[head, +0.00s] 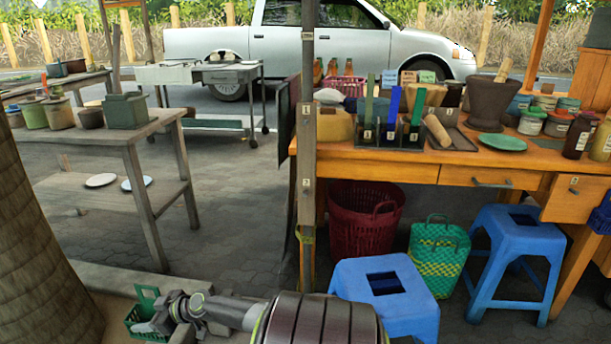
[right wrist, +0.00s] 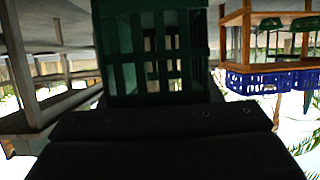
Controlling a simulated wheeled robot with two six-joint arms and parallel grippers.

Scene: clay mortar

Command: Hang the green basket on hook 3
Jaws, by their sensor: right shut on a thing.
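A small green slatted basket (head: 135,318) with an upright handle is at the lower left of the head view. My right gripper (head: 160,318) is shut on it, though the exact contact is hard to see. In the right wrist view the basket (right wrist: 150,50) fills the upper middle, just past my dark gripper body. My left gripper is out of view.
An orange table (head: 400,163) full of pots and tools stands right of the post. Below are a maroon basket (head: 365,222), a green-yellow woven basket (head: 438,258) and blue stools (head: 388,290). A grey table (head: 150,128) stands left. The paving between is clear.

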